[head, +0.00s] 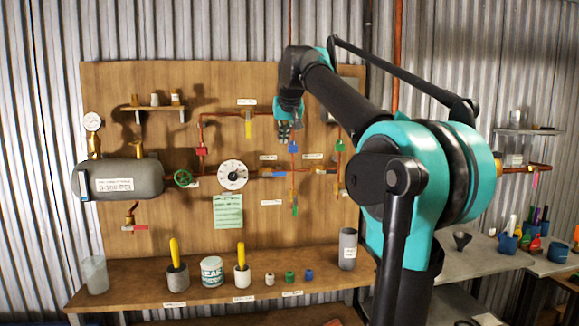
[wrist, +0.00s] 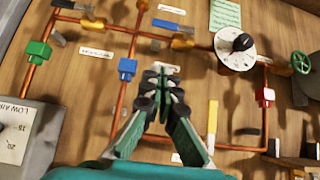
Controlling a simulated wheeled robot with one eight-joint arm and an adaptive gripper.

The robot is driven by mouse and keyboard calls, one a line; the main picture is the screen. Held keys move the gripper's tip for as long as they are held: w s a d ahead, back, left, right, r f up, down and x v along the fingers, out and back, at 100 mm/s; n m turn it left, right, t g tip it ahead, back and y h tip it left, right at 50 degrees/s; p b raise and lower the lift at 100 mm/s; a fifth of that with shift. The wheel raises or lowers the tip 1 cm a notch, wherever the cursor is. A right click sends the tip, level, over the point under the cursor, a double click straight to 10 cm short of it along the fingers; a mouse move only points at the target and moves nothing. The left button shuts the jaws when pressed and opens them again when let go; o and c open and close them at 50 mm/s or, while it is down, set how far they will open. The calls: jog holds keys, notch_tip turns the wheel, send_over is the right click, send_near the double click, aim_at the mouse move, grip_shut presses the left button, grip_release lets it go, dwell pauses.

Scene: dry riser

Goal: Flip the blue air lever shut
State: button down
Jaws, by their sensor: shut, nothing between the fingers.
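In the head view, a blue lever (head: 279,174) shows right of the dial. My gripper (head: 284,133) is shut and empty in front of the board, above the levers; in the wrist view, its fingertips (wrist: 160,72) are apart from both levers.
A blue block (wrist: 127,66) sits on the vertical pipe beside my fingertips. A green block (wrist: 38,50), a red block (wrist: 264,95), a yellow lever (wrist: 212,117) and a white dial (wrist: 228,58) are nearby. The bench (head: 130,291) below holds cups and a can.

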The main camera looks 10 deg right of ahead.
dwell(0.3)
send_over(275, 173)
jog(key=s+d, duration=0.2)
notch_tip(275, 173, down, 7)
jog(key=f, duration=0.4)
jog(key=shift+w+a, duration=0.1)
jog(key=shift+w, duration=0.15)
